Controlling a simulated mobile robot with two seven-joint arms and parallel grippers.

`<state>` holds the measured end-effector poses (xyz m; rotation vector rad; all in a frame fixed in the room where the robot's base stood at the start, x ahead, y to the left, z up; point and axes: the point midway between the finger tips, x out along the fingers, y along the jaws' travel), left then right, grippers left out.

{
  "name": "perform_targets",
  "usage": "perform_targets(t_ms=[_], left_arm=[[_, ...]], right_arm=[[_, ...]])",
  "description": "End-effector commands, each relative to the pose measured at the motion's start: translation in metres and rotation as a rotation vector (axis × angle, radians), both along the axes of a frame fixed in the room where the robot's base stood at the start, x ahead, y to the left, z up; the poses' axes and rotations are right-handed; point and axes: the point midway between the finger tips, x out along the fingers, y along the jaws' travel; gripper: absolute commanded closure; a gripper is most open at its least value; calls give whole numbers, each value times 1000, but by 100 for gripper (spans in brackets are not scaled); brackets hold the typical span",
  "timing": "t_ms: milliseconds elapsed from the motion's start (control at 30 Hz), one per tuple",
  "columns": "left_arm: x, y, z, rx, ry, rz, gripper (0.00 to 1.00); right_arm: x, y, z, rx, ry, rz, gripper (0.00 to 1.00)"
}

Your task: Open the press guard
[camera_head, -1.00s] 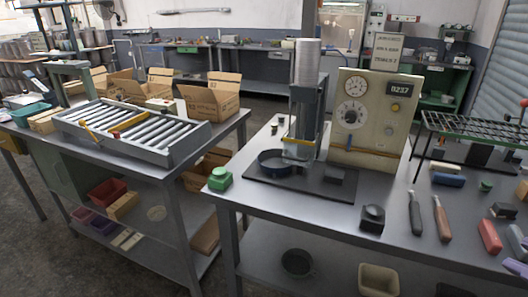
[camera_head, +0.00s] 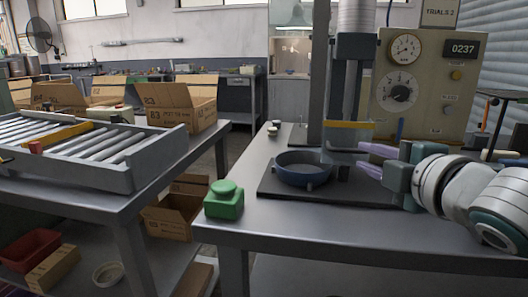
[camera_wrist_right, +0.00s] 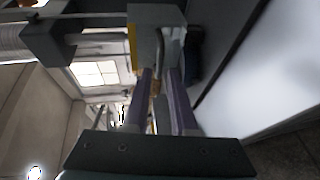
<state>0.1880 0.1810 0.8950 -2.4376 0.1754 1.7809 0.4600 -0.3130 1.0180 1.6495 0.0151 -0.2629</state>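The press (camera_head: 347,80) stands on a dark base plate, with a light metal cylinder at its top. Its guard (camera_head: 350,125), marked by a yellow strip, is at the lower front of the column; the guard's yellow edge also shows in the wrist view (camera_wrist_right: 132,47). My right gripper (camera_head: 363,159) reaches in from the right at the guard's lower part. Its two purple fingers are apart, also seen in the right wrist view (camera_wrist_right: 163,85), with a pale part of the guard by their tips. I cannot tell whether they touch it. My left gripper is not in view.
A dark blue round pan (camera_head: 303,170) sits on the base plate just left of the guard. A green block (camera_head: 224,200) stands at the table's left edge. A gauge panel (camera_head: 425,85) rises behind the arm. A roller conveyor (camera_head: 95,150) is on the left bench.

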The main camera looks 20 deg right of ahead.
Motion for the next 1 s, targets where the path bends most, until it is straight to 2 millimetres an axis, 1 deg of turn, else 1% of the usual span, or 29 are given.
perform_targets(t_ms=[33, 100, 300, 500, 767, 900, 1000], left_arm=[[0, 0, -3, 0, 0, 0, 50], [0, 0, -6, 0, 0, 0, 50], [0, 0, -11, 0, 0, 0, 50], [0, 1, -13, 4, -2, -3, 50], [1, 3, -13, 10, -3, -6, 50], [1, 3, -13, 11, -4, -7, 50], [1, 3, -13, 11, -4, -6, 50]], right_arm=[[10, -2, -2, 0, -3, -1, 75], [22, -4, -5, 2, -1, -1, 75], [50, -7, -11, 3, 1, -1, 75], [61, -9, -12, 2, 0, 0, 75], [61, -9, -12, 2, 1, 0, 75], [61, -9, -12, 2, 2, 0, 91], [61, -9, -12, 2, 2, 0, 100]])
